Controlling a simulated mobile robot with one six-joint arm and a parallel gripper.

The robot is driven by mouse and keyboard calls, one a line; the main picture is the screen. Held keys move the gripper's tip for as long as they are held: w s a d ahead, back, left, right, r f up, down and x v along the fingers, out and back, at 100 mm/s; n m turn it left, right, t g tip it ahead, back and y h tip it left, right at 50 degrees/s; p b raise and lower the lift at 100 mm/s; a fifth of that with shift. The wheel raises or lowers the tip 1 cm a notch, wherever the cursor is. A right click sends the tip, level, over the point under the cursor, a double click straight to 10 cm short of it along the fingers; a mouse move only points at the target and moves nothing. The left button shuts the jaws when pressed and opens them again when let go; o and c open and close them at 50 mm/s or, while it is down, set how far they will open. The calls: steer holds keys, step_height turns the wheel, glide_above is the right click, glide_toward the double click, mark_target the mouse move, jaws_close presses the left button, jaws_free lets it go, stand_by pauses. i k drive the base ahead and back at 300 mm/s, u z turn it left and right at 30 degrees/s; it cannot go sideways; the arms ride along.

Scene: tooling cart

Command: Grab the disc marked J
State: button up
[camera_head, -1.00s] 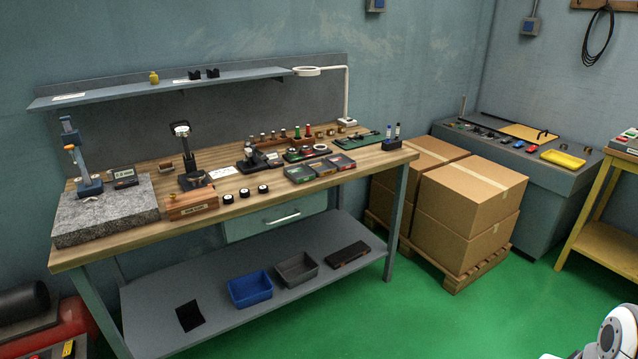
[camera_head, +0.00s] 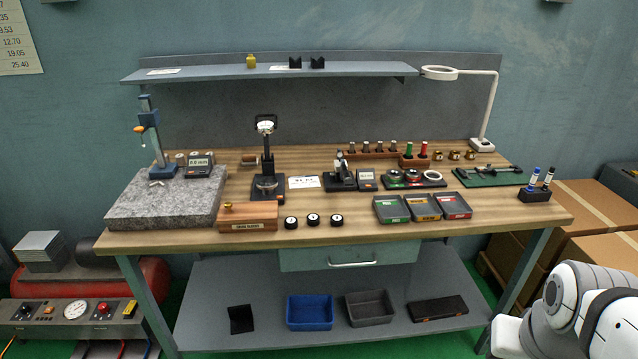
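Three small black discs with white faces stand in a row near the front edge of the wooden workbench top (camera_head: 400,231): a left disc (camera_head: 291,222), a middle disc (camera_head: 313,219) and a right disc (camera_head: 336,220). Their markings are too small to read, so I cannot tell which is J. My gripper is not in view; only a white and black part of my arm shows at the lower right, well apart from the discs.
A wooden box (camera_head: 248,225) and granite plate (camera_head: 165,208) lie left of the discs. Three small trays, green-labelled (camera_head: 391,209), yellow-labelled (camera_head: 422,207) and red-labelled (camera_head: 452,206), sit to the right. A dial stand (camera_head: 267,165) rises behind. The front strip of the bench is clear.

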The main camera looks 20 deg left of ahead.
mark_target(290, 222)
steer(key=u, duration=0.65)
steer(key=i, duration=1.1)
steer(key=u, duration=1.2)
steer(key=i, duration=0.3)
steer(key=u, duration=0.1)
steer(key=k, duration=0.65)
steer(key=u, duration=0.2)
steer(key=i, duration=0.7)
steer(key=z, duration=0.15)
